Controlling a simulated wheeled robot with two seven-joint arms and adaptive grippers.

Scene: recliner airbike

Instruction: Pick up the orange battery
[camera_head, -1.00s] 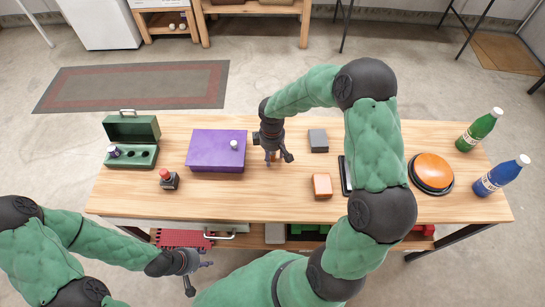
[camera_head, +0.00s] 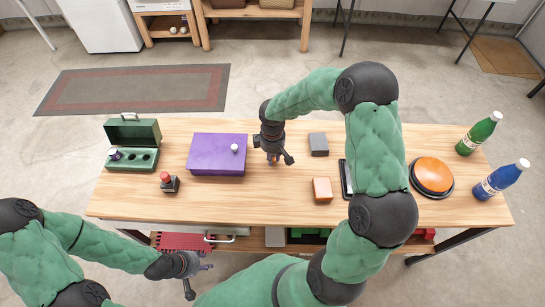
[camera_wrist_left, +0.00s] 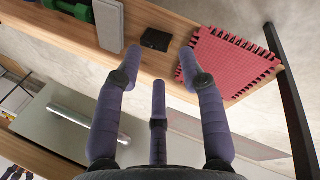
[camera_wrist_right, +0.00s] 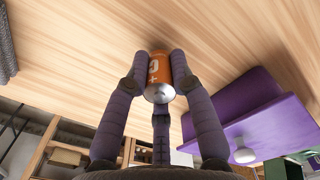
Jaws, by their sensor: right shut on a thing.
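The orange battery (camera_wrist_right: 159,78) is between the fingers of my right gripper (camera_wrist_right: 160,62) in the right wrist view, with its silver end facing the camera. In the head view my right gripper (camera_head: 273,158) is over the middle of the table, just right of the purple box (camera_head: 217,155); its fingers mostly hide the battery there. I cannot tell whether the battery touches the table. My left gripper (camera_head: 197,278) is open and empty in front of the table; its spread fingers also show in the left wrist view (camera_wrist_left: 158,75).
On the wooden table (camera_head: 250,203) are a green case (camera_head: 131,157), a red-topped joystick (camera_head: 168,183), a grey block (camera_head: 318,144), an orange block (camera_head: 322,189), an orange button (camera_head: 433,174) and two bottles (camera_head: 481,131). A lower shelf holds a red mat (camera_wrist_left: 225,62).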

